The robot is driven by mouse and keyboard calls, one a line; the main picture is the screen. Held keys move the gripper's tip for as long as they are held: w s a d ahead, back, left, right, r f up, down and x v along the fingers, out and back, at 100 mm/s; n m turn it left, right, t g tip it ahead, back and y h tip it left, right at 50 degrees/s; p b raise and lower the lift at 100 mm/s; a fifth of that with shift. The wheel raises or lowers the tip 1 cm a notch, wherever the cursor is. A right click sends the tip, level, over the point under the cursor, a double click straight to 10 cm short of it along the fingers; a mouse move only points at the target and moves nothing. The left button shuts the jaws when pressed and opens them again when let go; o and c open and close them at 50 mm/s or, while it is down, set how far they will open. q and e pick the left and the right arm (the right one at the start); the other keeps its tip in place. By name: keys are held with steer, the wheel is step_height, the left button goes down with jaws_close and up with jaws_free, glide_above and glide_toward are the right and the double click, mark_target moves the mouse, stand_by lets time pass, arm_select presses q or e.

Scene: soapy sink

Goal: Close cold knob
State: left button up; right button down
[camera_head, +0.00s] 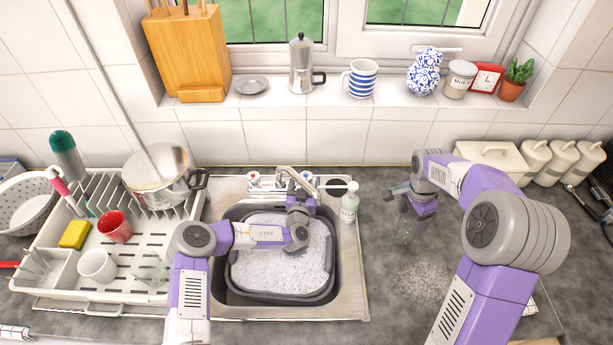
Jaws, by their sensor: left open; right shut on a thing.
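The metal faucet (287,178) stands behind the sink. The right-hand knob (306,176), which looks like the cold one, is small and pale; its turn position is too small to tell. The other knob (254,177) is at the faucet's left end. My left gripper (303,192) is open just in front of the right-hand knob, over the back of the basin; I cannot tell whether it touches the knob. My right gripper (404,200) is shut on a clear glass (406,230) over the counter right of the sink.
A grey tub (233,280) of suds sits in the sink. A soap bottle (349,204) stands close to the right of my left gripper. The dish rack (130,285) with a pot (155,178) is at the left. The counter (385,320) at the front right is clear.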

mark_target(307, 175)
arm_select(q)
steer(key=shift+w+d, duration=0.15)
steer(key=shift+w, duration=0.7)
steer(key=shift+w+d, duration=0.1)
steer(key=shift+w, duration=0.7)
